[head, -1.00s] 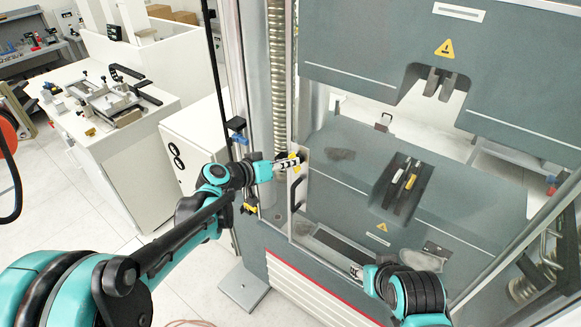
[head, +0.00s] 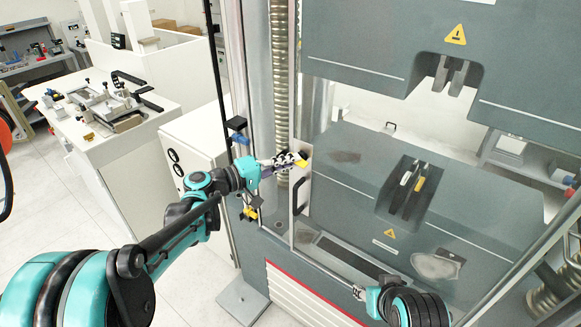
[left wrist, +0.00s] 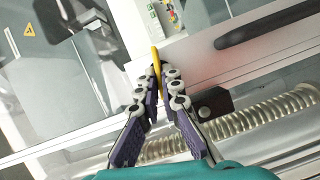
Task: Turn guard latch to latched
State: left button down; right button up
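The guard latch (head: 301,162) is a small yellow lever on the clear guard door's left frame, above the door's black handle. In the left wrist view the yellow latch (left wrist: 156,58) stands edge-on between my fingertips. My left gripper (head: 289,161) reaches it from the left. In the left wrist view the fingers of my left gripper (left wrist: 158,76) converge on the lever and look shut on it; they hide its lower part. My right gripper (head: 358,292) is low in front of the machine, away from the latch; its fingers are too small to read.
The black door handle (head: 299,195) is just below the latch; a ribbed column (head: 279,75) rises behind my left gripper. Yellow-black parts (head: 250,208) hang on the post left of the door. A white bench (head: 122,165) with fixtures stands at left, with open floor before it.

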pick_arm(q)
jog(key=shift+a+f+n+h+b, duration=0.15)
jog(key=shift+n+h+b, duration=0.15)
jog(key=shift+n+b, duration=0.5)
jog(key=c, duration=1.7)
grip_release()
jog(key=v, duration=1.2)
jog(key=shift+f, duration=0.15)
